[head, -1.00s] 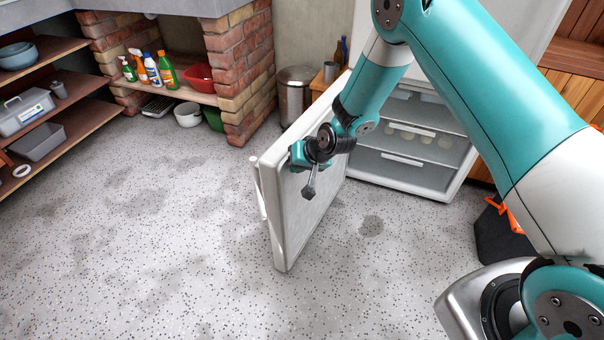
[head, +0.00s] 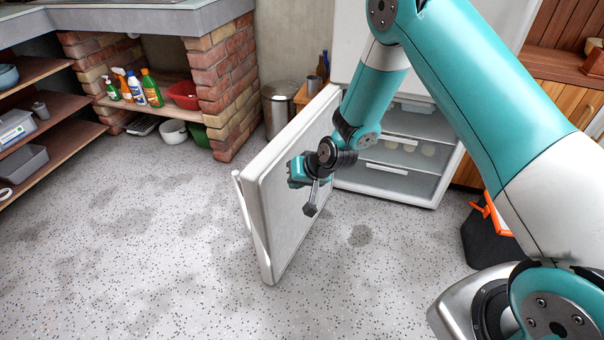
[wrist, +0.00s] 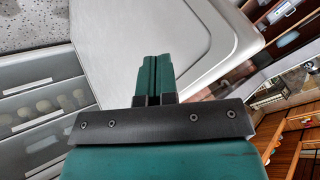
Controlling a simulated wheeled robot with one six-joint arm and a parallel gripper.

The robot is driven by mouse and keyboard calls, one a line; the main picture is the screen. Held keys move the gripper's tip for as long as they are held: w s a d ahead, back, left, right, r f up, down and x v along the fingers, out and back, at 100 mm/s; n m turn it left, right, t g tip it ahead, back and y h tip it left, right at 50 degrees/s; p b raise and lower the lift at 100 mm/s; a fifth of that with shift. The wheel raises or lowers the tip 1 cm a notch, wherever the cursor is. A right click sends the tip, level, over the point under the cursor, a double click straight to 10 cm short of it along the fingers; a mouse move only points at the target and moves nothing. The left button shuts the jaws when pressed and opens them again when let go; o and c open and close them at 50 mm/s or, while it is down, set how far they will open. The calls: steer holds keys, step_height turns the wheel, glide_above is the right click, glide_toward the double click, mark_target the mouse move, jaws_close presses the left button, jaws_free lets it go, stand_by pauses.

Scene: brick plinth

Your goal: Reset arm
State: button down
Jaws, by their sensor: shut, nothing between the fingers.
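My gripper (head: 298,172) is at the end of the teal arm, in front of the inner face of the open fridge door (head: 270,220) in the head view. In the wrist view my gripper (wrist: 152,78) shows its two teal fingers pressed together with nothing between them. The pale door panel (wrist: 190,35) lies beyond the fingertips there. I cannot tell whether the fingers touch the door. The fridge (head: 405,185) stands open behind my arm, with pale round items on a shelf. My arm hides part of the fridge and door.
A brick plinth (head: 225,85) holds bottles and a red bowl (head: 183,95). A metal bin (head: 278,108) stands between plinth and fridge door. Shelves (head: 60,125) line the left. A black bin with orange handle (head: 485,240) stands at right. The floor (head: 130,250) is clear at front left.

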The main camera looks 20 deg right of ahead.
steer(key=s+a+r+n+g+y, duration=0.1)
steer(key=s+a+r+n, duration=0.1)
steer(key=s+r, duration=0.65)
steer(key=s+a+r+n+g, duration=0.15)
steer(key=s+r, duration=0.35)
steer(key=r, duration=0.7)
steer(key=s+d+r+n+g+h, duration=0.1)
steer(key=s+r+n+g, duration=0.1)
steer(key=s+r, duration=0.5)
steer(key=s+d+r+n+g, duration=0.1)
steer(key=s+r+n, duration=0.2)
steer(key=s, duration=0.7)
step_height(320, 180, up, 16)
steer(key=p, duration=1.6)
steer(key=shift+s+d+f+p, duration=0.15)
steer(key=shift+s+d+p, duration=0.2)
steer(key=shift+s, duration=0.1)
steer(key=shift+a, duration=0.1)
